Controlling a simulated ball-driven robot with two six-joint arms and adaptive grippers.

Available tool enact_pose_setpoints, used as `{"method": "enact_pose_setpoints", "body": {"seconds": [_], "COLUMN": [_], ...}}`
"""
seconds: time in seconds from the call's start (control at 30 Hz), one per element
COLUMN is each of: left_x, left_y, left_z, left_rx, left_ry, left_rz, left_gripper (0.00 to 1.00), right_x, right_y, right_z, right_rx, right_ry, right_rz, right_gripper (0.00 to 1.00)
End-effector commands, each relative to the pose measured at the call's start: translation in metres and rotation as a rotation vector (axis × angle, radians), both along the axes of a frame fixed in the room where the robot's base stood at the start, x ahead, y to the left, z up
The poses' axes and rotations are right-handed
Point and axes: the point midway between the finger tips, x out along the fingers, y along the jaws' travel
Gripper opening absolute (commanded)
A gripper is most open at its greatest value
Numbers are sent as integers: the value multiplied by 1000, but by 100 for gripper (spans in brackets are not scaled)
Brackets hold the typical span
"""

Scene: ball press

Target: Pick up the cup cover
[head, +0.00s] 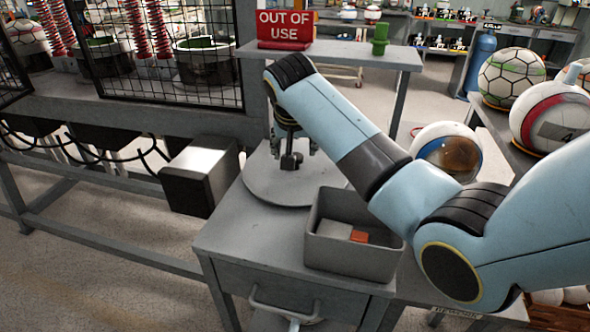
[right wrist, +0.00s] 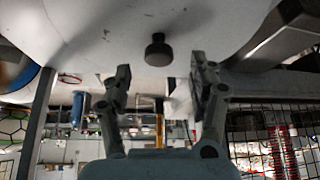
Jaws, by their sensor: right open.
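The cup cover, a wide round grey disc (head: 262,188), lies flat on top of the grey cabinet (head: 225,240) in the head view. A short dark knob (right wrist: 158,50) stands at its middle and shows clearly in the right wrist view, where the disc (right wrist: 100,35) looks pale. My right gripper (right wrist: 162,78) is open, with its two fingers apart on either side of the knob's line and nothing between them. In the head view my right gripper (head: 292,148) is over the disc, partly hidden by my arm. My left gripper is not in view.
A grey open bin (head: 330,265) with a red block stands at the cabinet's front right. Behind are a shelf with a red "OUT OF USE" sign (head: 285,28) and a green part (head: 380,38). Wire mesh stands back left.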

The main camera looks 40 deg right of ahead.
Motion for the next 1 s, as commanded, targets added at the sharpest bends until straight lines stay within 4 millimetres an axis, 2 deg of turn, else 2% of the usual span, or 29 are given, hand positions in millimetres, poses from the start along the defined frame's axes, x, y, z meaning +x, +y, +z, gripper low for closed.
{"method": "enact_pose_setpoints", "body": {"seconds": [0.2, 0.3, 0.57, 0.73, 1.0], "left_x": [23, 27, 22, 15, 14], "left_y": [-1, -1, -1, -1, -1], "left_z": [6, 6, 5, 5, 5], "left_rx": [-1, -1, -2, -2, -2], "left_ry": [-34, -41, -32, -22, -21], "left_rz": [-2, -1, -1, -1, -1], "left_gripper": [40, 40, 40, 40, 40], "right_x": [12, 16, 17, 16, 16], "right_y": [-9, -12, -13, -13, -13], "right_z": [-29, -38, -40, -40, -40], "right_rx": [0, 0, 0, 0, 0], "right_ry": [4, 2, 0, 1, 2], "right_rz": [0, 0, 1, 1, 0], "right_gripper": [60, 60, 60, 37, 2]}}
